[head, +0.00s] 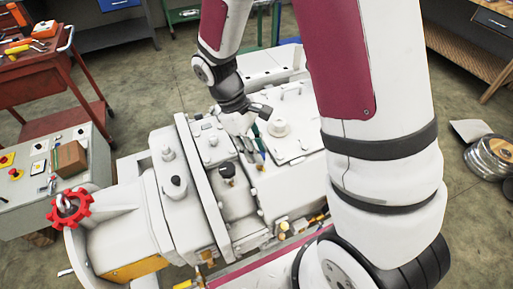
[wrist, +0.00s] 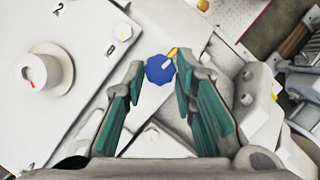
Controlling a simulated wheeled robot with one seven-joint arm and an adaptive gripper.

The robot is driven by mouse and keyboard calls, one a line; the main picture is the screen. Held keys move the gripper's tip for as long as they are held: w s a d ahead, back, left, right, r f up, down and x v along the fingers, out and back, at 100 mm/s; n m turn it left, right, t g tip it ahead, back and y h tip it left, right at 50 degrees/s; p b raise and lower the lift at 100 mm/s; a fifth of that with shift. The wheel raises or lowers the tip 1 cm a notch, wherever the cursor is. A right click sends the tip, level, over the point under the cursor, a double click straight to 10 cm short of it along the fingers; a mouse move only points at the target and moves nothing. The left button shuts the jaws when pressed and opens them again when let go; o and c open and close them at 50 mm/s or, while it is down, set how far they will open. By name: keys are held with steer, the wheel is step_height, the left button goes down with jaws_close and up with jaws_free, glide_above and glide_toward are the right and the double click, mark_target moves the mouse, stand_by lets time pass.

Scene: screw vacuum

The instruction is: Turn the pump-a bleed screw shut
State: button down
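A blue many-sided knob (wrist: 159,69) with a yellow pointer at its upper right sits on the white machine. It may be the bleed screw; I cannot read a pump-a label. My gripper (wrist: 157,75) has its green-padded fingers apart, one on each side of the knob in the wrist view. The right fingertip appears close to the yellow pointer; I cannot tell whether it touches. In the head view my gripper (head: 254,146) points down at the machine top beside a flat cover plate, and the knob there is mostly hidden by the fingers.
A white round dial (wrist: 43,72) with a red mark stands left of the knob, near a printed 2; it also shows in the head view (head: 279,128). Black-topped fittings (head: 227,172) rise nearby. A red handwheel (head: 70,208) is at the machine's left end.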

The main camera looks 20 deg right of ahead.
steer(key=shift+m, duration=0.4)
steer(key=m, duration=0.2)
steer(key=m+g+y, duration=0.1)
steer(key=shift+w+d+m+p, duration=0.1)
steer(key=shift+d+m+p, duration=0.1)
steer(key=shift+m+p, duration=0.2)
steer(key=m+y, duration=0.2)
steer(key=m, duration=0.2)
steer(key=shift+d+p, duration=0.15)
steer(key=shift+p, duration=0.2)
steer(key=m+y, duration=0.1)
steer(key=m, duration=0.1)
steer(key=m+p, duration=0.1)
steer(key=m, duration=0.1)
steer(key=shift+d+m+y, duration=0.2)
steer(key=shift+m+y, duration=0.2)
steer(key=shift+d+m+t+y+p, duration=0.1)
steer(key=shift+m+t+y+p, duration=0.35)
steer(key=shift+m, duration=1.35)
steer(key=shift+t, duration=0.25)
steer(key=c, duration=1.3)
jaws_free()
steer(key=shift+r, duration=0.1)
